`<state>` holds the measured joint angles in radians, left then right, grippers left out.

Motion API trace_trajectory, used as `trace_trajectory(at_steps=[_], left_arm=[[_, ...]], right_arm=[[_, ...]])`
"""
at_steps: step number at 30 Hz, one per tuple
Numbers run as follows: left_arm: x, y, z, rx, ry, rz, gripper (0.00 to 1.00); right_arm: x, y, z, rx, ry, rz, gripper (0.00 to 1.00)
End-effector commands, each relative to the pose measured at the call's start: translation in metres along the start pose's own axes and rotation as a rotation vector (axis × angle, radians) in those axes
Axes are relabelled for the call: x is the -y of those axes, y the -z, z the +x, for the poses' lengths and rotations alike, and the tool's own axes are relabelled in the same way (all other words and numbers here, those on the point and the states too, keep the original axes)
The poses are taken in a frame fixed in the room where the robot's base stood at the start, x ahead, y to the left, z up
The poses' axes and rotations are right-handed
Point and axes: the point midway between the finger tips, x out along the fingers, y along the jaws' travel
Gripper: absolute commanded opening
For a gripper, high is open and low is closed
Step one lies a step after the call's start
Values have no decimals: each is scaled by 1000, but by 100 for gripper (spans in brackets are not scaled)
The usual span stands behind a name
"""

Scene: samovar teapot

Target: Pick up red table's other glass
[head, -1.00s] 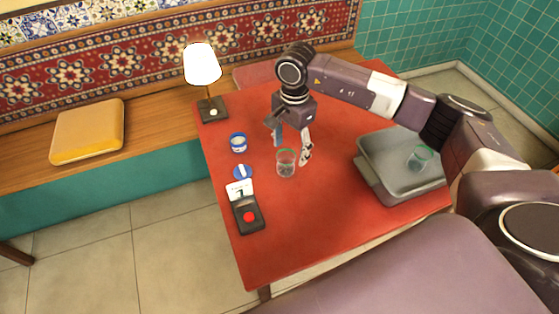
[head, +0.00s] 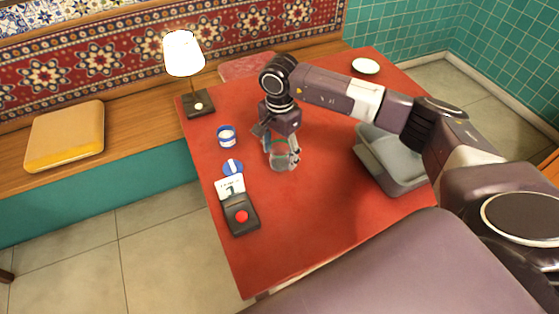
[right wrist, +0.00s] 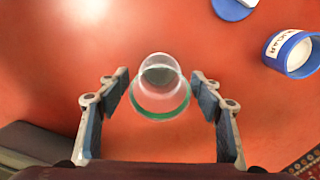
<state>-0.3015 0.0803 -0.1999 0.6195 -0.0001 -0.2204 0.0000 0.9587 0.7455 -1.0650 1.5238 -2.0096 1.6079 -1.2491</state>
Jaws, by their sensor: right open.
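A clear glass with a green rim (head: 281,157) stands on the red table (head: 310,218). My right gripper (head: 283,150) is over it, with its fingers around the glass in the head view. In the right wrist view the glass (right wrist: 160,88) lies between the two open fingers (right wrist: 160,110), with a gap on each side. The fingers do not appear to touch it. My left gripper is not in view.
A white dish (head: 366,66) is at the back.

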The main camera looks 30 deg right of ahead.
Motion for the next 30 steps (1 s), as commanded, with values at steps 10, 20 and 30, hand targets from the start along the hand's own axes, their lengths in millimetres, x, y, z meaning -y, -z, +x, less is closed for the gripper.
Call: trace_trajectory(at_steps=[10, 20, 30], left_arm=[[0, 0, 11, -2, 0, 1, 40], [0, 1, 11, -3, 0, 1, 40], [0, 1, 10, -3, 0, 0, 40]], right_arm=[[0, 0, 20, 1, 1, 0, 60], [0, 0, 20, 1, 1, 0, 26], [0, 0, 19, 0, 2, 0, 14]])
